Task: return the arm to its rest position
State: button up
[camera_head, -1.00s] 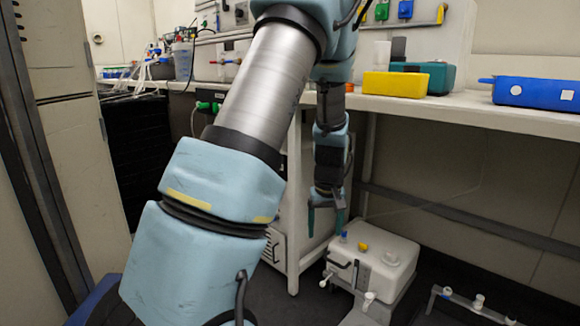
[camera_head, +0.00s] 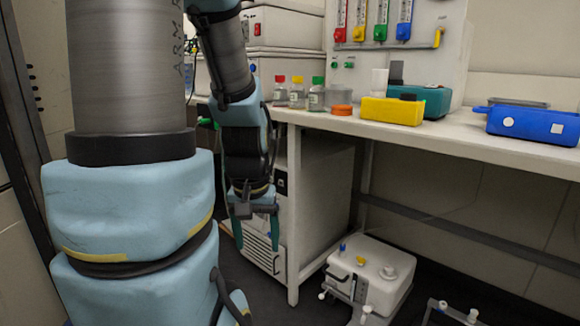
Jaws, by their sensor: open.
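My gripper (camera_head: 256,234) hangs fingers-down at the end of my arm, left of the middle of the head view. Its two greenish fingers are apart, with nothing between them. It is in front of the grey unit under the bench, below the level of the bench top. My arm's upper links fill the left of the view and hide what is behind them.
The white bench (camera_head: 455,132) carries several small bottles (camera_head: 316,95), a yellow box (camera_head: 392,110), a teal box (camera_head: 425,98) and a blue case (camera_head: 535,122). A grey vented unit (camera_head: 320,190) stands beneath. A white device (camera_head: 368,270) sits on the floor at right.

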notch_tip(320, 180, up, 22)
jog(key=p, duration=2)
jog(key=shift+r, duration=0.15)
